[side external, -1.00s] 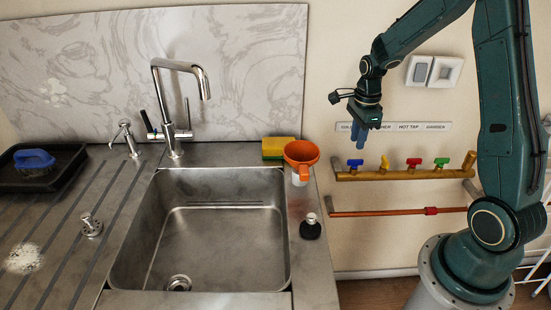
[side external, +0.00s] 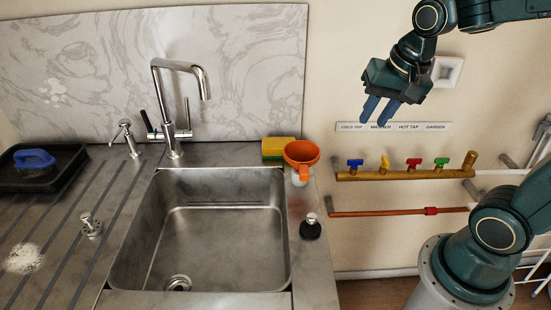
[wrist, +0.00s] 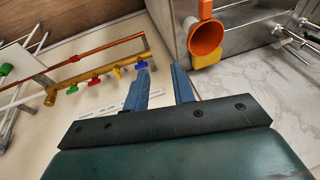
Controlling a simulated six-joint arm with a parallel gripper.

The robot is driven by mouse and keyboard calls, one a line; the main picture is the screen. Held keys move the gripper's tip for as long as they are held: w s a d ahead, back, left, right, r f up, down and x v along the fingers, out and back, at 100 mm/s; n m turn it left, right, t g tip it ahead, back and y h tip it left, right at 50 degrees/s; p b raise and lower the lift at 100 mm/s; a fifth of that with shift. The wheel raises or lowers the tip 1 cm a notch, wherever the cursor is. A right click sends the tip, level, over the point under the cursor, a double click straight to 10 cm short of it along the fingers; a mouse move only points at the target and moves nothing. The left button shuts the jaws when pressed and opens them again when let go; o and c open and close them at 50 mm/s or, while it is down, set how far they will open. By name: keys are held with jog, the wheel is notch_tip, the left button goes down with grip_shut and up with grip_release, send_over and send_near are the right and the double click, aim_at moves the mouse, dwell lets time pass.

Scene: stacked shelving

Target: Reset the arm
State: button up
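My gripper (side external: 380,110) hangs in the air at the right of the side external view, in front of the wall and above the labelled valve row. Its two blue fingers point down and show a gap between them, with nothing held. In the wrist view my gripper (wrist: 162,82) also shows its two blue fingers apart, with only wall and counter edge seen between them. My upper arm reaches out of the picture at the top right.
A brass pipe (side external: 400,174) with several coloured valves runs along the wall below my gripper, above a copper pipe (side external: 385,212). An orange funnel (side external: 302,152) and a yellow-green sponge (side external: 277,149) stand by the sink (side external: 215,225). The sink is empty.

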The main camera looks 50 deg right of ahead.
jog(key=s+a+r+n+t, duration=0.1)
jog(key=s+a+r+n, duration=0.1)
jog(key=s+a+n, duration=0.3)
jog(key=shift+s+n+t+y, duration=0.3)
jog(key=shift+s+n+t, duration=0.1)
jog(key=shift+s+n, duration=1.7)
